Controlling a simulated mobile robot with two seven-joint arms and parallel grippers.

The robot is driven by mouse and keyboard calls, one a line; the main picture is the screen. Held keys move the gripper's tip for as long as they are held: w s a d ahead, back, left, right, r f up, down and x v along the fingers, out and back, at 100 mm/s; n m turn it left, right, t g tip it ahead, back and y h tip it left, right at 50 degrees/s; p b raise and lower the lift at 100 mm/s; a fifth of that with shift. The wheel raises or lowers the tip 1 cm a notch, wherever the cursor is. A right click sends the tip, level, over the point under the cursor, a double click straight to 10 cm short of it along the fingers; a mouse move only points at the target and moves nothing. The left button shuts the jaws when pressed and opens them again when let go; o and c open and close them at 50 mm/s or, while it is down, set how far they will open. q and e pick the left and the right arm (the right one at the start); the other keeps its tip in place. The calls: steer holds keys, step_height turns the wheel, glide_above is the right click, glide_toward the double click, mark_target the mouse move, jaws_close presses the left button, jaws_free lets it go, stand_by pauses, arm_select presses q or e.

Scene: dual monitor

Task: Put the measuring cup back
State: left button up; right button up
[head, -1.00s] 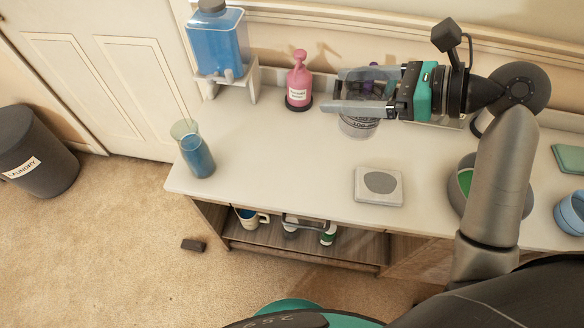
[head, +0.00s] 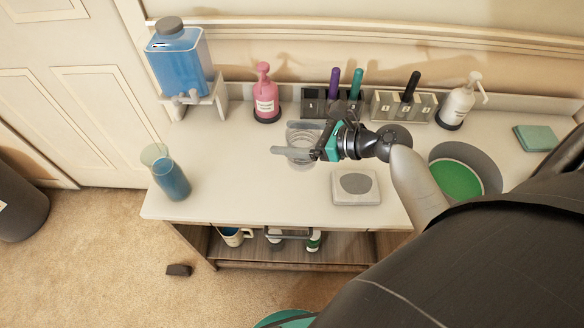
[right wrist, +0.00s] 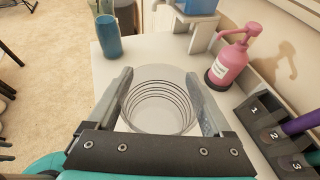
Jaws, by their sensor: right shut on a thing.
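The measuring cup (head: 300,155) is clear and round with ring lines inside. In the right wrist view the cup (right wrist: 160,105) stands between the two fingers, its mouth toward the camera. My right gripper (head: 298,140) is shut on it, over the counter between the pink pump bottle (head: 265,95) and the pale square pad (head: 355,187). I cannot tell whether the cup's base touches the counter (head: 230,180). My left gripper is not in view.
A glass with blue liquid (head: 168,175) stands at the counter's left end, near a blue dispenser (head: 180,60) on a stand. Numbered racks (head: 400,108) with coloured handles and a white pump bottle (head: 460,103) line the back. A green-filled bowl (head: 455,180) is at right.

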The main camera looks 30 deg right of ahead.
step_height(320, 180, down, 11)
steer(key=b, duration=0.4)
steer(key=shift+f, duration=0.1)
steer(key=o, duration=1.4)
steer(key=shift+r, duration=0.2)
steer(key=p+v, duration=0.2)
steer(key=v, duration=1)
steer(key=shift+f, duration=0.1)
steer(key=shift+s, duration=0.1)
